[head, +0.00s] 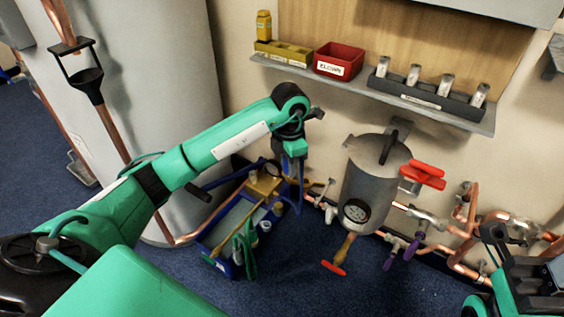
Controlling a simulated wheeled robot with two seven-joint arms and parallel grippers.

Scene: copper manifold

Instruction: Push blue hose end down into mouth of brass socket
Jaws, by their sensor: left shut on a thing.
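My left gripper (291,170) points down in the middle of the head view, beside the grey canister. It is shut on the blue hose (299,192), which hangs below and beside the fingers. The exact hose end is small and partly hidden by the gripper. A brass piece (264,186) sits just left of the gripper, at the blue crate. Another brass-coloured fitting (311,183) shows just right of the gripper. I cannot tell which one is the socket, or whether the hose touches its mouth. My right gripper (527,272) is partly in view at the lower right; its fingers are unclear.
A blue crate (209,240) with tools stands on the floor below the gripper. A grey canister (372,185) with a gauge hangs close on the right. Copper pipes (465,262) with valves run along the wall. A shelf (300,74) with bins is above. A large grey tank (150,90) stands left.

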